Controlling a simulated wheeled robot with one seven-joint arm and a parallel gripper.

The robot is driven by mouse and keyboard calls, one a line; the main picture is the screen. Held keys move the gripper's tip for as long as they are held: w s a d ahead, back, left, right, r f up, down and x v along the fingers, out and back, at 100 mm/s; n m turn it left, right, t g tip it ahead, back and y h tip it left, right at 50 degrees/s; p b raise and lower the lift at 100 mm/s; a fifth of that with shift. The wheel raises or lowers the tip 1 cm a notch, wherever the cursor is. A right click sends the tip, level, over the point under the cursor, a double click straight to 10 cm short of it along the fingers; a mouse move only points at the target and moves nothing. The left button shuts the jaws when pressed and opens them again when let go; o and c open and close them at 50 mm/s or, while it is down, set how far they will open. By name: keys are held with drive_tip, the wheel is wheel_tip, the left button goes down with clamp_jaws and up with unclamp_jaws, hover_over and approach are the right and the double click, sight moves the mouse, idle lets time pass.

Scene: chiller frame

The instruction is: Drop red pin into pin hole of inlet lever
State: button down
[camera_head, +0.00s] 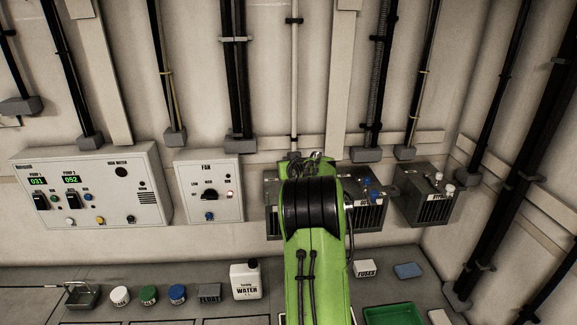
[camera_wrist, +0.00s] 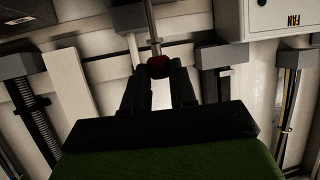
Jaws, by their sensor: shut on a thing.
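In the wrist view, my gripper (camera_wrist: 158,72) is shut on the red pin (camera_wrist: 158,66). Only the pin's small red part shows, between the two dark fingertips. A thin grey rod runs up from it in the picture; I cannot tell whether this is the pin's shaft or a pipe behind it. In the head view my green arm covers the middle and hides the gripper and pin. I cannot make out the inlet lever or its pin hole in either view.
A dark vented box (camera_head: 368,215) with blue fittings is partly behind my arm. The bypass box (camera_head: 428,207) stands right of it. The fan panel (camera_head: 209,187) and pump panel (camera_head: 92,188) are left. A water jug (camera_head: 245,283) and a green tray (camera_head: 392,314) are on the bench.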

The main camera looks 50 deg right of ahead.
drive_tip(key=shift+f+b, duration=1.55)
drive_tip(key=shift+f, duration=0.15)
drive_tip(key=shift+r, duration=0.6)
drive_tip(key=shift+b, duration=0.5)
drive_tip(key=shift+f+b, duration=2.45)
drive_tip(key=shift+f, duration=0.2)
drive_tip(key=c, duration=0.8)
unclamp_jaws()
